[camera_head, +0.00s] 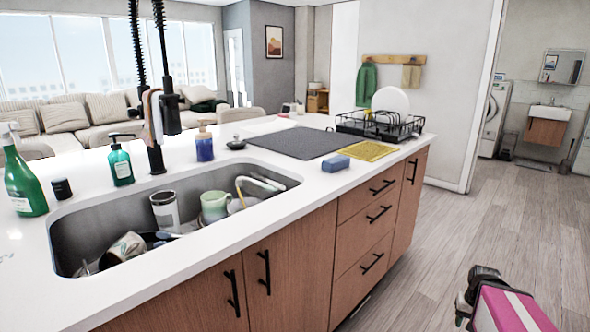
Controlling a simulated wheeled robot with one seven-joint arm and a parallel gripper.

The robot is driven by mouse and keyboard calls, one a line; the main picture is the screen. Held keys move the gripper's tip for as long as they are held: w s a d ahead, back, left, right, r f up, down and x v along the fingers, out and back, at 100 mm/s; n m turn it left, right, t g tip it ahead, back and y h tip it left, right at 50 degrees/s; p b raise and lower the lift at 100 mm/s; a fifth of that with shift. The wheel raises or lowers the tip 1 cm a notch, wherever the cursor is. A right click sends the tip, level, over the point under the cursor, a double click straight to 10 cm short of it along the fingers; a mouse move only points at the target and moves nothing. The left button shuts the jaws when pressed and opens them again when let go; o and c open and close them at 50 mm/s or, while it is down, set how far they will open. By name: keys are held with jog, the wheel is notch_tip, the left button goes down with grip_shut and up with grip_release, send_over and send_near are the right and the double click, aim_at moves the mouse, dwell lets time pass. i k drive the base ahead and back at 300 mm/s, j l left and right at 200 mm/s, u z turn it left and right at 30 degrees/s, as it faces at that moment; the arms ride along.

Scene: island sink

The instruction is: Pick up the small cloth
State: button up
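A flat yellow cloth (369,151) lies on the white island counter, near its front edge and left of the dish rack. A narrow, light-coloured strip of cloth (152,113) hangs over the black faucet behind the sink. I cannot tell from this view which of them is the small cloth. My gripper (462,306) is low at the bottom right, over the floor in front of the island. It is well apart from both cloths, and its fingers are too small and dark to tell if they are open.
A blue sponge (336,163) lies just left of the yellow cloth, and a dark mat (296,142) lies behind the sponge. A dish rack (381,125) holds a white plate. The sink (88,222) holds several dishes. Bottles stand along the counter. The floor (490,225) to the right is clear.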

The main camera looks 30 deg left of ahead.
aim_at(337, 163)
jog(key=u, duration=2.85)
jog(key=z, duration=1.65)
jog(key=i+l, duration=0.45)
jog(key=l, duration=0.25)
jog(key=i+l, duration=0.25)
jog(key=l+u, duration=0.05)
